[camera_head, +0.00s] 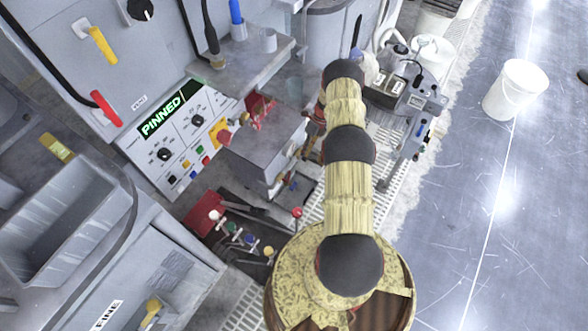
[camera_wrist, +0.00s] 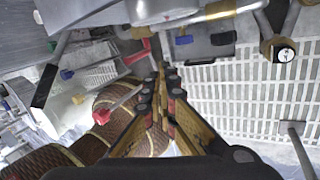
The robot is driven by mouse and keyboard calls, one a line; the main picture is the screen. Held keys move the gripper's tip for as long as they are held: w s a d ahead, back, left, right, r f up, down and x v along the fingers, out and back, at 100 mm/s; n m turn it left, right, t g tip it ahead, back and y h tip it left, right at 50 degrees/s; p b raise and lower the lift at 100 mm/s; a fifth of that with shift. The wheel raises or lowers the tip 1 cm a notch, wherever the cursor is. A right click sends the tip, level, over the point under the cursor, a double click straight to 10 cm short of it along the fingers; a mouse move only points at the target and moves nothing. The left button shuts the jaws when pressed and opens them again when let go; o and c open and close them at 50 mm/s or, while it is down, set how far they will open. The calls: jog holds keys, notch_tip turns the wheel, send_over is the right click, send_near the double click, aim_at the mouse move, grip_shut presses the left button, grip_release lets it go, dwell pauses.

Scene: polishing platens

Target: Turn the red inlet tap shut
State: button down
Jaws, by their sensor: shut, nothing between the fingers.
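My gripper (camera_wrist: 168,70) shows in the wrist view with its two fingers together and nothing between them. It points toward a dark and grey plate above a white grating. A red handle (camera_wrist: 143,52) lies just left of the fingertips, apart from them as far as I can tell. I cannot tell which of these is the inlet tap. In the head view a red-knobbed lever (camera_head: 297,212) stands left of my arm, and red parts (camera_head: 258,108) sit on the grey box.
A grey box (camera_head: 268,150) stands left of my arm, with several coloured knobs (camera_head: 232,228) below it. A gauge (camera_wrist: 284,52) on a pipe stands right of the fingers. A machine panel (camera_head: 185,130) reads PINNED. Open floor with a white bucket (camera_head: 515,90) lies right.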

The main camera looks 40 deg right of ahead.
jog(key=a+r+b+x, duration=0.1)
jog(key=b+x, duration=0.3)
jog(key=x, duration=0.6)
jog(key=shift+a+h, duration=0.3)
jog(key=shift+a, duration=0.45)
jog(key=shift+f, duration=0.15)
jog(key=shift+s+a+r+h+p, duration=0.15)
jog(key=shift+a+h+p, duration=0.25)
jog(key=shift+p, duration=0.25)
jog(key=shift+s+a+r+h+p, duration=0.1)
jog(key=shift+a+h+p, duration=0.2)
jog(key=shift+a+p, duration=0.3)
